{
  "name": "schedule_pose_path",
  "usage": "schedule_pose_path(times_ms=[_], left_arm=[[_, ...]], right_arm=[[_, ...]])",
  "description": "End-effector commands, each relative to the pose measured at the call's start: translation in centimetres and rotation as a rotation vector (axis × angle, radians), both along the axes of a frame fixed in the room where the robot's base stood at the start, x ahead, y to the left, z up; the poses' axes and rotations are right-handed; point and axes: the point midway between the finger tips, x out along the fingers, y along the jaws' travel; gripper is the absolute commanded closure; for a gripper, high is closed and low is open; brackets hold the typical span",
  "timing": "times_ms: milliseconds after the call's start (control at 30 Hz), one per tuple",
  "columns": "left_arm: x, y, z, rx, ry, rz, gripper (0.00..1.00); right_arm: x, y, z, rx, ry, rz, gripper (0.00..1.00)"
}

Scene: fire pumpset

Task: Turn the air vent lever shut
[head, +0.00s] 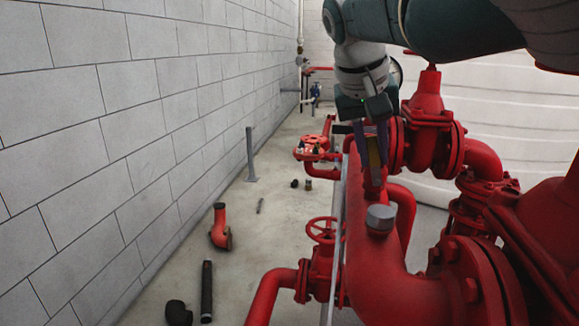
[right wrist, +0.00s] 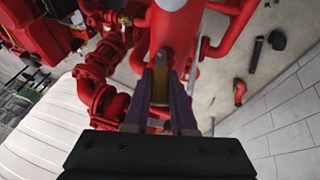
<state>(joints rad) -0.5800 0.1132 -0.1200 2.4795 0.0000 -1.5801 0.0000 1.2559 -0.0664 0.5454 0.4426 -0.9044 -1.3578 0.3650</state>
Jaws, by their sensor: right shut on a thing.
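My right gripper (head: 372,180) points down over the large red pipe in the head view. Its purple fingers (right wrist: 160,92) also show in the right wrist view. They are closed around a narrow yellowish piece (head: 374,154), which looks like the air vent lever; it also shows between the fingers in the right wrist view (right wrist: 160,86). The fingers hide much of it, so its exact angle and the vent body cannot be made out. A grey cap (head: 380,217) sits on top of the red pipe (head: 385,275), nearer than the gripper. My left gripper is not in view.
Red valves and flanged pipes (head: 427,125) crowd the right side close to my arm. A red handwheel (head: 321,230) stands low beside the pipe. A loose red elbow (head: 220,227) and a black tube (head: 207,290) lie on the floor. Open floor runs along the block wall (head: 130,130).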

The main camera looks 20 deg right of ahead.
Motion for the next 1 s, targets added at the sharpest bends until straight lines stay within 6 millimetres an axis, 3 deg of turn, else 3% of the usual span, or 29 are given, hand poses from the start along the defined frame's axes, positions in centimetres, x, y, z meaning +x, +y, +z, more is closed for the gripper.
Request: schedule_pose_path(times_ms=[300,333,600,1000], left_arm=[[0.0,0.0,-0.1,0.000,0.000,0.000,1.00],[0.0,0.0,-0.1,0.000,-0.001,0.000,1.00],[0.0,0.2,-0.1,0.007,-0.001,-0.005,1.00],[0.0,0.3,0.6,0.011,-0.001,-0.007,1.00]], right_arm=[[0.0,0.0,0.0,-0.002,0.000,0.000,1.00],[0.0,0.0,0.0,-0.002,0.000,0.000,0.75],[0.0,0.0,0.0,-0.003,0.001,0.000,0.46],[-0.1,0.3,0.9,-0.004,0.000,-0.002,0.46]])
